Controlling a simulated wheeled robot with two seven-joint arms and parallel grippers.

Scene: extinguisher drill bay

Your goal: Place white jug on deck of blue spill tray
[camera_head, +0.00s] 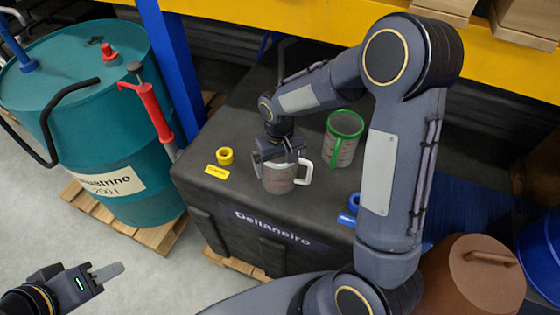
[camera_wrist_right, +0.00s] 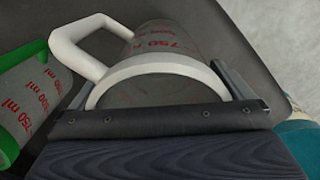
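The white jug (camera_head: 278,177), a clear measuring cup with white rim and handle and red markings, is upright at the front of the dark case top; whether it touches the top is unclear. My right gripper (camera_head: 280,158) is over it, with a finger on either side. In the right wrist view, the jug (camera_wrist_right: 165,68) lies between both fingers, close to its rim; I cannot tell whether they press on it. A blue slatted surface (camera_head: 468,215), possibly the spill tray, lies at right, partly hidden by my arm.
A green-rimmed jug (camera_head: 342,140) stands behind right of the white one and shows in the wrist view (camera_wrist_right: 30,100). A yellow ring (camera_head: 225,156) and a blue ring (camera_head: 354,202) are on the case (camera_head: 195,178). A teal drum (camera_head: 95,125) stands left, a brown lidded container (camera_head: 475,275) right.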

